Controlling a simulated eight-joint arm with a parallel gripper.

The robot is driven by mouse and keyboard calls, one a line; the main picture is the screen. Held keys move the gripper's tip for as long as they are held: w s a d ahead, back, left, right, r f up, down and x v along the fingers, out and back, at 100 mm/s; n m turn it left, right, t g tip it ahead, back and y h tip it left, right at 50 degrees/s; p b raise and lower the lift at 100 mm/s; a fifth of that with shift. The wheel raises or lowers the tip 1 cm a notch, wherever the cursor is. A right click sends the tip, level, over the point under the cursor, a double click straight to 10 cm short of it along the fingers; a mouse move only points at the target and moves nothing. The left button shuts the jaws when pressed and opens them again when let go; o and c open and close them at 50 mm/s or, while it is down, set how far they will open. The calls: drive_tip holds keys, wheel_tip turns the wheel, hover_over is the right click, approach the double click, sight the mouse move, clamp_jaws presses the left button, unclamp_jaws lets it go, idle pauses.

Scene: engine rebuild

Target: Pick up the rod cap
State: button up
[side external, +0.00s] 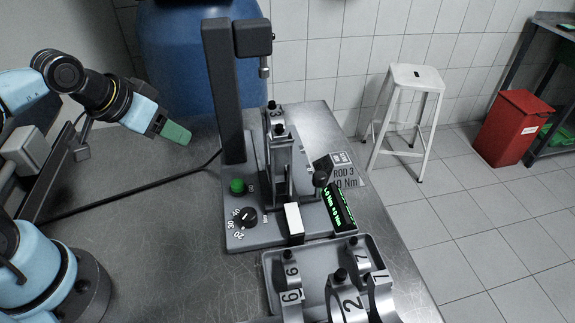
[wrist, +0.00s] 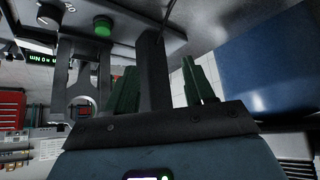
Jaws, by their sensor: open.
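My gripper (side external: 176,132) is at the left in the side view, in the air left of the black press column, apart from every part. Its green fingers also show in the wrist view (wrist: 160,85), spread apart with no part held between them. Metal rod parts with black knobs lie in the grey tray (side external: 268,275) at the bottom; pieces marked 6 (side external: 291,272), 2 (side external: 350,302) and 7 (side external: 378,280) show. A metal part marked 3 (side external: 276,117) stands in the fixture. I cannot tell which single piece is the rod cap meant.
The fixture has a tall black column (side external: 224,95) with an overhanging head, a green button (side external: 237,186), a dial (side external: 245,217) and a lit display (side external: 339,207). A blue barrel (side external: 190,60) stands behind. A black cable (side external: 130,190) crosses the otherwise clear left bench top.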

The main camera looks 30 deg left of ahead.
wheel_tip(320, 180, up, 11)
drive_tip(key=w+d+f+n+y, duration=0.1)
drive_tip(key=w+d+n+y, duration=0.2)
drive_tip(key=d, duration=0.4)
drive_tip(key=w+d+n+y, duration=0.2)
drive_tip(key=w+d+y, duration=0.15)
drive_tip(key=d, duration=0.25)
drive_tip(key=n+t+y, duration=0.2)
drive_tip(key=n+y, duration=0.1)
drive_tip(key=n, duration=0.1)
approach(278, 121)
drive_tip(key=x, duration=0.4)
drive_tip(key=shift+f, duration=0.1)
drive_tip(key=shift+x, duration=3.5)
clamp_jaws()
